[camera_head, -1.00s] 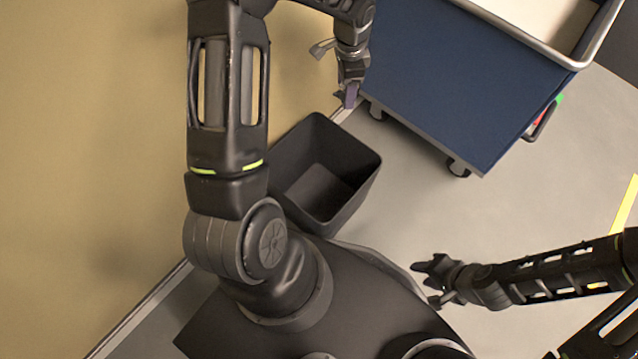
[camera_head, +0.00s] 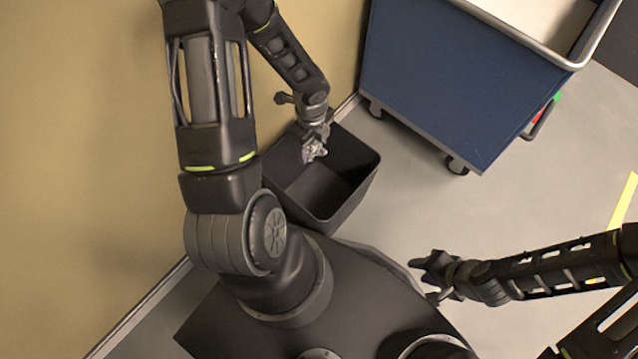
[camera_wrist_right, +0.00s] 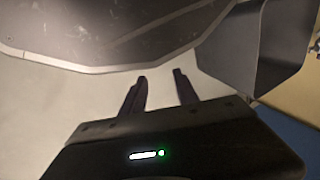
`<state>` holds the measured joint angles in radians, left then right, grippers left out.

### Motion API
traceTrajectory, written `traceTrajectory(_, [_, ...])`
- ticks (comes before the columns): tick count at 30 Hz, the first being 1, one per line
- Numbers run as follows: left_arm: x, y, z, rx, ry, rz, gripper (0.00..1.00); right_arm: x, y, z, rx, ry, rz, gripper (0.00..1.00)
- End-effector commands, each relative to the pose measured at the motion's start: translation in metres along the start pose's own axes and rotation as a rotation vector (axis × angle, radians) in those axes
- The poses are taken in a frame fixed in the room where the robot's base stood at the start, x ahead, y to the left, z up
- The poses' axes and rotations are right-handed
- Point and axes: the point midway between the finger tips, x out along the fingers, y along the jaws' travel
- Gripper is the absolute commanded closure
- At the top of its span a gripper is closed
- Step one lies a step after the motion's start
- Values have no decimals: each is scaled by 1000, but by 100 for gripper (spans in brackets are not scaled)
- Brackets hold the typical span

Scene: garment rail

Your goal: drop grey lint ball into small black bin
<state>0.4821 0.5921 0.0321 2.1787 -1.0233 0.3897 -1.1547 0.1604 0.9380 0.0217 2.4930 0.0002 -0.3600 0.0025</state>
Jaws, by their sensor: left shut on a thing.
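The small black bin (camera_head: 354,196) stands on the floor by the wall, its open top facing up, and part of it shows at the upper right of the right wrist view (camera_wrist_right: 280,45). My left gripper (camera_head: 313,156) is over the far left part of the bin's opening, pointing down. It is shut on a small greyish lump, the grey lint ball (camera_head: 317,150), mostly hidden by the fingers. My right gripper (camera_head: 428,276) is low to the right of my base, away from the bin. In the right wrist view (camera_wrist_right: 160,77) its fingers stand apart with nothing between them.
A blue cart (camera_head: 450,85) with a metal-rimmed top stands on wheels just beyond and right of the bin. The tan wall (camera_head: 90,150) runs along the left. The grey floor (camera_head: 440,215) between cart and my right arm is clear.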

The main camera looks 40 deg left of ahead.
Motion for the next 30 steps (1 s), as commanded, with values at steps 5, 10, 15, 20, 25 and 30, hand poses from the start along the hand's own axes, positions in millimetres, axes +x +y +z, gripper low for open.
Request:
traceTrajectory(5, [22,0,0,0,0,1,77,18,11,-5,7,11,5,64])
traceTrajectory(10, [42,0,0,0,0,1,77,35,21,-10,14,24,12,64])
traceTrajectory(15, [54,0,0,0,0,0,77,45,28,-14,19,33,16,64])
traceTrajectory(20, [56,0,0,-1,0,0,77,46,29,-15,21,36,17,64])
traceTrajectory(25, [56,0,0,-1,0,0,77,46,29,-15,21,36,17,64])
traceTrajectory(30, [56,0,0,-1,0,0,29,46,29,-15,21,36,17,64])
